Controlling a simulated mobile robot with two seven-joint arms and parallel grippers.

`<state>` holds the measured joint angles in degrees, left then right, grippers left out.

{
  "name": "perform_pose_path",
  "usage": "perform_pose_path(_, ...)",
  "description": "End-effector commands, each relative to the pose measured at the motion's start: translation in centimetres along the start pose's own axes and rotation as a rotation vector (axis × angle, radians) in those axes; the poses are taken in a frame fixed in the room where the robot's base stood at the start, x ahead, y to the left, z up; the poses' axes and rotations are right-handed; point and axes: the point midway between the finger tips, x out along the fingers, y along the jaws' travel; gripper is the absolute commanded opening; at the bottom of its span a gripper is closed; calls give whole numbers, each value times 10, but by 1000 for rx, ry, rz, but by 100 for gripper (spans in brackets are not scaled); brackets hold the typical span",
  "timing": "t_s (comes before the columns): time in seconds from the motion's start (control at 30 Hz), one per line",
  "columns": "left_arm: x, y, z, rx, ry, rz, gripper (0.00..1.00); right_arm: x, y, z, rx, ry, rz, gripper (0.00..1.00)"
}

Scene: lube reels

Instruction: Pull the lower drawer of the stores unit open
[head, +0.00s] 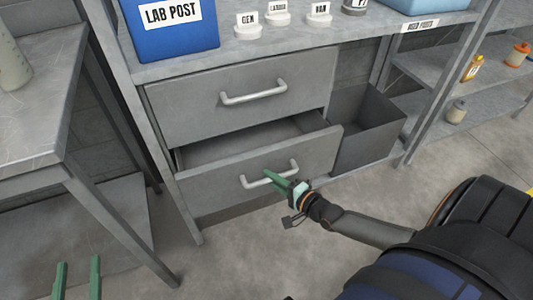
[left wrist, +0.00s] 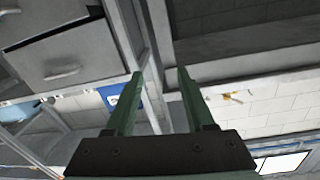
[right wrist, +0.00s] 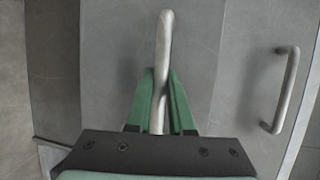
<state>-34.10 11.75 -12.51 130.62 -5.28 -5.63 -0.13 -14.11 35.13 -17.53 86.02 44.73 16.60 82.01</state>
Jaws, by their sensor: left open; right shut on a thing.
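The lower drawer (head: 315,158) of the grey stores unit stands partly open, its front forward of the upper drawer (head: 190,100), and some of its inside shows. My right gripper (head: 272,177) is shut on the lower drawer's handle (head: 252,183), a pale bar. The right wrist view shows this handle (right wrist: 166,40) between the green fingers (right wrist: 158,105). My left gripper (head: 77,280) is open and empty at the lower left, away from the unit. The left wrist view shows its fingers (left wrist: 160,85) apart with nothing between them.
The upper drawer is shut, with its own handle (head: 254,92). A blue lab post box (head: 172,40) and several white labelled lids stand on the top. An open grey bin (head: 370,125) is right of the drawers. A grey table (head: 40,90) stands at left. Floor in front is clear.

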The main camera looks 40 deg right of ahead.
Motion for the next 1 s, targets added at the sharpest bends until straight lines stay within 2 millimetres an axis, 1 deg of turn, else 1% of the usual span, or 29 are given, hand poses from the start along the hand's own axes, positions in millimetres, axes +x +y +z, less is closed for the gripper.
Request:
perform_pose_path(0.03,-2,2,16,-22,-75,3,54,-8,0,3,2,1,3,0)
perform_pose_path(0.1,-7,6,40,-50,-172,7,54,-16,1,6,2,1,3,0)
perform_pose_path(0.17,-13,10,59,-73,-251,12,54,-24,3,9,2,1,4,0)
perform_pose_path(0.2,-17,14,72,-89,-304,16,54,-29,4,11,2,1,3,0)
perform_pose_path(0.3,-31,22,102,-127,-433,26,54,-42,7,16,1,1,3,0)
perform_pose_path(0.4,-48,32,129,-161,-557,39,54,-55,10,22,1,1,3,0)
perform_pose_path(0.53,-72,45,159,-204,-704,56,54,-72,15,29,1,0,3,0)
perform_pose_path(0.57,-76,48,162,-211,-726,60,54,-76,16,31,1,0,3,0)
perform_pose_path(0.6,-76,48,162,-213,-732,61,54,-81,16,33,1,0,2,0)
perform_pose_path(0.8,-74,47,156,-212,-725,62,54,-101,22,41,0,1,2,0)
perform_pose_path(1.0,-73,47,153,-212,-722,62,54,-113,25,46,-1,1,0,0)
